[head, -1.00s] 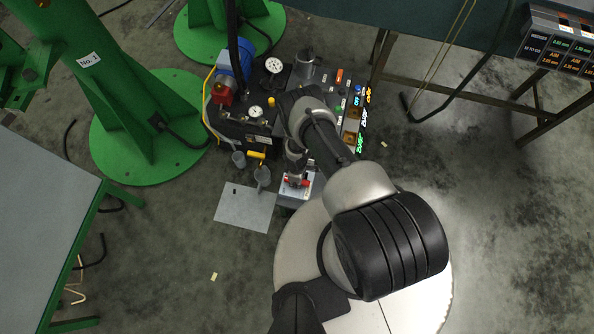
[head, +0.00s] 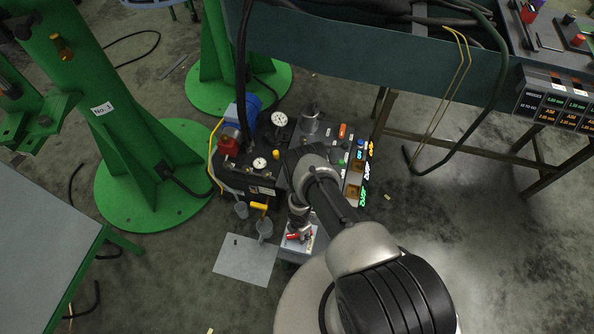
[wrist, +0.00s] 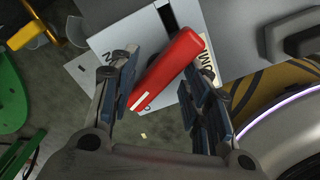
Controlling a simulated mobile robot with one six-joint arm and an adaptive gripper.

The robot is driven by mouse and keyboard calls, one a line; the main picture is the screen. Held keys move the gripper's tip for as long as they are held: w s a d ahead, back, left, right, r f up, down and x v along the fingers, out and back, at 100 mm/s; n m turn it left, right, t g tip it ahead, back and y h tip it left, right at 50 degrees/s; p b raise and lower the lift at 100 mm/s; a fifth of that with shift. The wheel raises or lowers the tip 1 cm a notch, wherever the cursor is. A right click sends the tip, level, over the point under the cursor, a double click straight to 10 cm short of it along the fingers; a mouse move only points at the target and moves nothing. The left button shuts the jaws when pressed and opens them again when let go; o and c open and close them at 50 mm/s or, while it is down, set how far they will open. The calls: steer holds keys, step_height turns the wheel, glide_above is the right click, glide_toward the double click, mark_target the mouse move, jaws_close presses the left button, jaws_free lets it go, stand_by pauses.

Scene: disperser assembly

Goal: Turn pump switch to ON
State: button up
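The pump switch is a red handle (wrist: 168,70) on a light grey box; it lies diagonally across the wrist view. In the head view the red of the switch (head: 293,237) shows on top of the small box (head: 311,243) at the front of the pump unit. My gripper (wrist: 160,88) is open, its dark blue-padded fingers on either side of the handle. Gaps show between the handle and the pads; contact at the handle's ends cannot be told. Lettering on the box is partly hidden, so I cannot read the switch position. In the head view my gripper (head: 297,222) is over the box.
The pump unit (head: 262,190) with gauges, a red part and a blue motor stands just behind. Grey cups (head: 265,228) and a yellow handle (head: 259,206) are left of the box. A grey plate (head: 245,262) lies on the floor. Green stands (head: 140,170) rise at left.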

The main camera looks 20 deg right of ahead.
steer(key=n, duration=0.7)
steer(key=shift+n, duration=0.3)
step_height(320, 180, up, 18)
steer(key=p, duration=1.8)
steer(key=w+d+r+m+t+h+b, duration=0.1)
steer(key=w+r+m, duration=0.3)
steer(key=w+r, duration=0.8)
steer(key=shift+w+d+b, duration=0.15)
steer(key=shift+d+b, duration=0.3)
steer(key=shift+d, duration=0.4)
